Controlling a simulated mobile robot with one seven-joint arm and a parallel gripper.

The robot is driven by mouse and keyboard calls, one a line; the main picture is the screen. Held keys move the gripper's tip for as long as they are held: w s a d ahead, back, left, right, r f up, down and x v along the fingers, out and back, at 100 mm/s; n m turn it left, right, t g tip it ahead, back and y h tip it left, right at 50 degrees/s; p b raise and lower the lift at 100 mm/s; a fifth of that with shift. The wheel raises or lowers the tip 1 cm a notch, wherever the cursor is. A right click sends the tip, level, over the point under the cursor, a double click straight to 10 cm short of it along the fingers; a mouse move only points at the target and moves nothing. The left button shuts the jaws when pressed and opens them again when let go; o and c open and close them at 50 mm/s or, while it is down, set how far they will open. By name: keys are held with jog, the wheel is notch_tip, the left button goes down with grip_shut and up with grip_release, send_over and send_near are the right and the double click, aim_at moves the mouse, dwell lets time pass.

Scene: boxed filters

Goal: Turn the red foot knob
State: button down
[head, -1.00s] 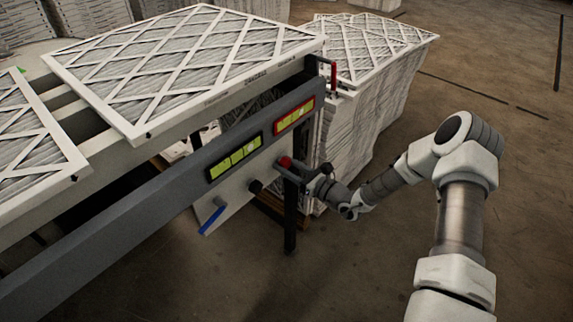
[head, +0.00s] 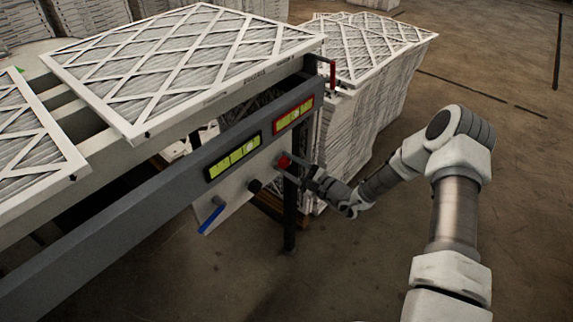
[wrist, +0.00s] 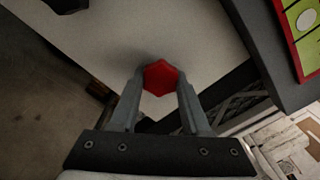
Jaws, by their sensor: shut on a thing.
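The red foot knob (head: 284,162) sticks out from a pale panel (head: 236,192) under the grey rail of the conveyor frame. In the wrist view the knob (wrist: 161,76) is a red, faceted shape against the pale panel. My gripper (head: 292,166) reaches it from the right. In the wrist view my gripper (wrist: 160,92) has one finger on each side of the knob, shut on it. The knob's stem is hidden in both views.
A black knob (head: 255,186) and a blue lever (head: 211,219) are on the same panel. Two level vials, one black-framed (head: 234,157) and one red-framed (head: 294,116), sit on the rail above. A dark leg (head: 290,225) stands below. Stacked filters (head: 365,110) stand behind; floor at right is clear.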

jog(key=shift+n, duration=0.4)
jog(key=shift+c, duration=1.8)
grip_release()
jog(key=p+v, duration=0.2)
jog(key=v, duration=1.5)
jog(key=shift+d, duration=0.2)
jog(key=shift+s, duration=0.15)
